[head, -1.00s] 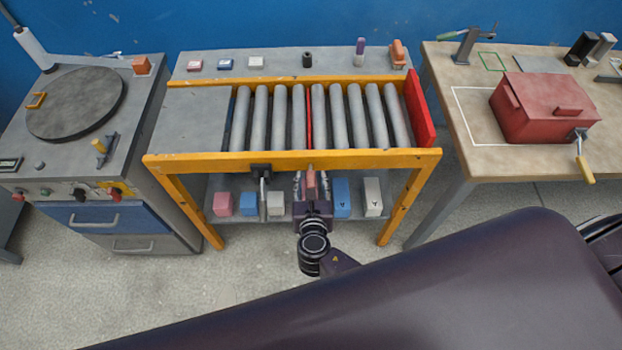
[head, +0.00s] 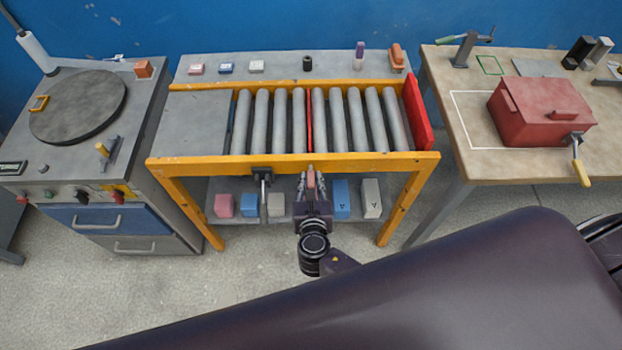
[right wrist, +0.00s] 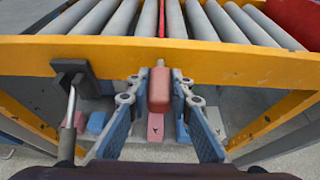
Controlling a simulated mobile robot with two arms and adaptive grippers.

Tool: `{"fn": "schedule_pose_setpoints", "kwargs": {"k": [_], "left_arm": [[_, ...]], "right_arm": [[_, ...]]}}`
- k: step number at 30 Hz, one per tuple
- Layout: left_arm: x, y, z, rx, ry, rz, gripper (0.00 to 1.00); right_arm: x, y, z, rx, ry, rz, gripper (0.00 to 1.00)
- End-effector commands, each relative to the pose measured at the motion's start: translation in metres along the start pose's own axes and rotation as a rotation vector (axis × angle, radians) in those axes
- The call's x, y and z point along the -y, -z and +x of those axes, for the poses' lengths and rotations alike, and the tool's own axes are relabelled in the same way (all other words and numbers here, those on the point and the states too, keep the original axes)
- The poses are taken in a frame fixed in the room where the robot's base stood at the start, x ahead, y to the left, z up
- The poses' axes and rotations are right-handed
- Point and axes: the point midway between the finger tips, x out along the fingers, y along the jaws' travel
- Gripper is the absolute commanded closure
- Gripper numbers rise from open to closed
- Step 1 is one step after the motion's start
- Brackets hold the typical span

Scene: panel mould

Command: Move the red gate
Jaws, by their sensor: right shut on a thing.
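The red gate shows as a thin red strip (head: 309,120) standing between two rollers of the conveyor. In line with it, a dull red handle (right wrist: 159,90) sticks out on a short rod below the front yellow rail; it also shows in the head view (head: 311,180). My right gripper (head: 311,177) is at this handle, its two fingers on either side of it, shut on it. In the right wrist view the fingers (right wrist: 158,88) flank the handle, just in front of the rail. My left gripper is not in view.
A black bracket with a lever (head: 262,178) hangs on the front rail, left of my right gripper. Several blocks stand on the lower shelf (head: 236,185). A red end plate (head: 417,112) closes the conveyor's right end. The rollers carry nothing.

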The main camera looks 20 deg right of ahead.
Motion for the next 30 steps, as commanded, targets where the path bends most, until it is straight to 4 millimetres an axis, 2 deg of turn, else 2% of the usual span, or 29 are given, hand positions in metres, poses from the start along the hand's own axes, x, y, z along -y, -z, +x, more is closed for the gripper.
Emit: {"fn": "schedule_pose_setpoints", "kwargs": {"k": [1, 7, 19, 20, 21, 24, 30], "left_arm": [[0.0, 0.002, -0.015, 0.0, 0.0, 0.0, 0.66], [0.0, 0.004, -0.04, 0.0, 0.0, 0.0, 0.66], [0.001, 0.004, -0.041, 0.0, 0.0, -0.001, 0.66], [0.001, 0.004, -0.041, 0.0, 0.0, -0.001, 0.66], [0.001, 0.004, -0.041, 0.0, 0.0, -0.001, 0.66], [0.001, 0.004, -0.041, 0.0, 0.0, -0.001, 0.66], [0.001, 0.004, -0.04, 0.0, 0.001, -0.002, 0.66]], "right_arm": [[-0.001, -0.015, -0.005, 0.004, -0.001, 0.0, 1.0], [-0.001, -0.036, -0.014, 0.005, -0.001, 0.001, 1.0], [-0.001, -0.039, -0.014, 0.01, -0.001, 0.002, 1.0], [-0.001, -0.04, -0.014, 0.01, -0.001, 0.001, 0.77], [-0.001, -0.04, -0.014, 0.01, -0.001, 0.001, 0.73], [-0.001, -0.038, -0.014, 0.008, -0.001, 0.001, 0.62], [0.0, -0.037, -0.014, 0.005, 0.0, 0.001, 0.62]]}}
